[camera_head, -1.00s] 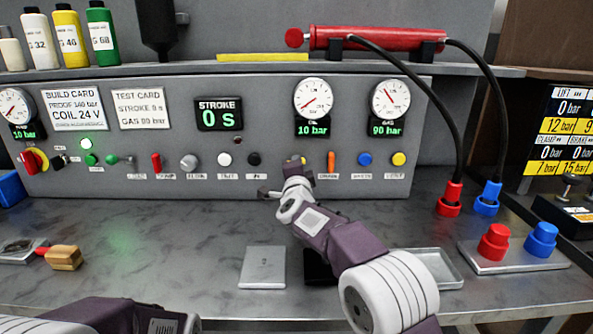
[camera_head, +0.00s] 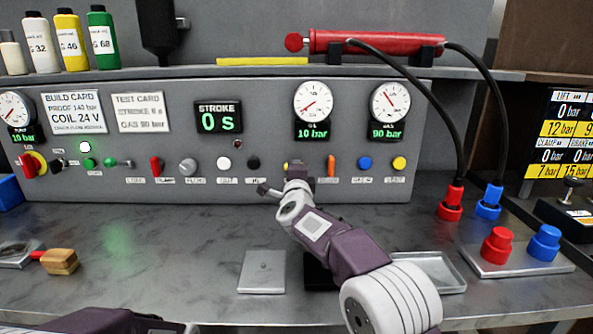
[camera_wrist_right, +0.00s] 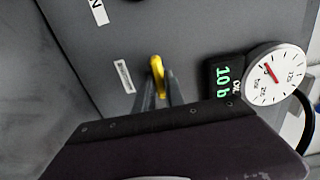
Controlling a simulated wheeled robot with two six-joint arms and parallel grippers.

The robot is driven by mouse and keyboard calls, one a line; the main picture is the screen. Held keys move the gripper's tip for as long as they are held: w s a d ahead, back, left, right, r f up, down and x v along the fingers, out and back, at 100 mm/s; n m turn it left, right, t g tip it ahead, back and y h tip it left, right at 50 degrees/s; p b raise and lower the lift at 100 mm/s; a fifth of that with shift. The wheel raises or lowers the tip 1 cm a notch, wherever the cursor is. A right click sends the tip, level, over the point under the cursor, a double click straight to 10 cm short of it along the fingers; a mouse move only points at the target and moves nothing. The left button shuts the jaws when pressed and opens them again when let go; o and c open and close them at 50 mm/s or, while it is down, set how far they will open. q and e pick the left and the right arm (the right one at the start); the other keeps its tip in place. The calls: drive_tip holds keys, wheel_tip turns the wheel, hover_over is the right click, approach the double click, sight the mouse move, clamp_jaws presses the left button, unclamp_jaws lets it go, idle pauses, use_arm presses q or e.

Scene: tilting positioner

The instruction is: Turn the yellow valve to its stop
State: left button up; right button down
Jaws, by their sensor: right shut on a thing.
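The yellow valve (camera_wrist_right: 157,68) is on the grey panel, below the oil gauge. In the right wrist view its yellow handle sits between the two finger tips of my right gripper (camera_wrist_right: 160,92). In the head view my right gripper (camera_head: 287,180) reaches up to the panel and covers most of the valve, so only a bit of yellow shows. My right gripper is shut on the valve handle. The handle's exact angle is hard to tell in the head view. A part of my left arm (camera_head: 95,322) shows at the bottom left, with its gripper out of the frame.
The oil gauge (camera_head: 313,103) reads 10 bar and the gas gauge (camera_head: 390,103) 90 bar. An orange lever (camera_head: 331,165) is close on the right of my gripper, a black knob (camera_head: 254,162) on the left. A grey plate (camera_head: 263,271) and a tray (camera_head: 432,270) lie on the bench.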

drive_tip(key=c, duration=1.4)
unclamp_jaws()
drive_tip(key=shift+c, duration=0.2)
drive_tip(key=s+b, duration=0.1)
drive_tip(key=s, duration=0.8)
drive_tip(key=shift+s+f, duration=0.1)
drive_tip(key=shift+f, duration=0.05)
